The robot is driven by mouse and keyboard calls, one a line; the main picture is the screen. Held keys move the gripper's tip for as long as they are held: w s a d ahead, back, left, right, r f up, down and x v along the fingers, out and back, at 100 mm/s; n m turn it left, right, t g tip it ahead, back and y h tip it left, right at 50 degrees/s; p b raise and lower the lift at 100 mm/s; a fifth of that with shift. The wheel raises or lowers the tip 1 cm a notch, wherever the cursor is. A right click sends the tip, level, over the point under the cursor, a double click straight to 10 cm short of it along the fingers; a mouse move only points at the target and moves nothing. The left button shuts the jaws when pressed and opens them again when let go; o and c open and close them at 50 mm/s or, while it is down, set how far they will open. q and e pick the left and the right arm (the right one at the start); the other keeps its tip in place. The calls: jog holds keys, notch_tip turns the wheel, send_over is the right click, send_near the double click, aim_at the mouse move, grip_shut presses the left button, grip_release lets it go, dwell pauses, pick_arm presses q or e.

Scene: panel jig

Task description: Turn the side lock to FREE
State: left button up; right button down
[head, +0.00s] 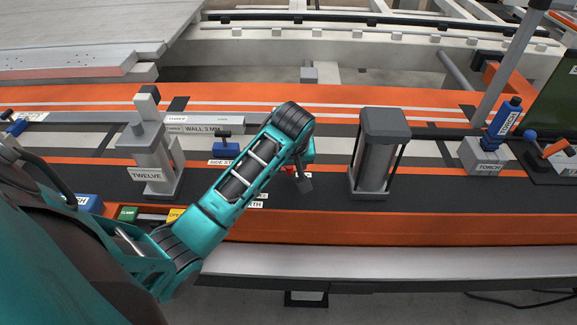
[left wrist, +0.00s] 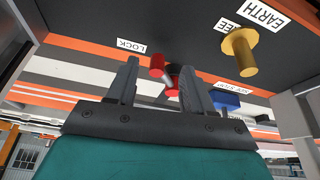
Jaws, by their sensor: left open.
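My right gripper is not in view.
A brass knob (left wrist: 240,50) stands close by, near the EARTH label (left wrist: 262,14). A blue block (left wrist: 225,99) is beyond. In the head view a grey post marked TWELVE (head: 147,160) stands left, a grey clamp-like post (head: 381,150) right, and a TORCH holder (head: 486,158) further right.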

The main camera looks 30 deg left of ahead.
pick_arm(q)
jog(key=shift+x, duration=1)
jog(key=shift+r, duration=0.1)
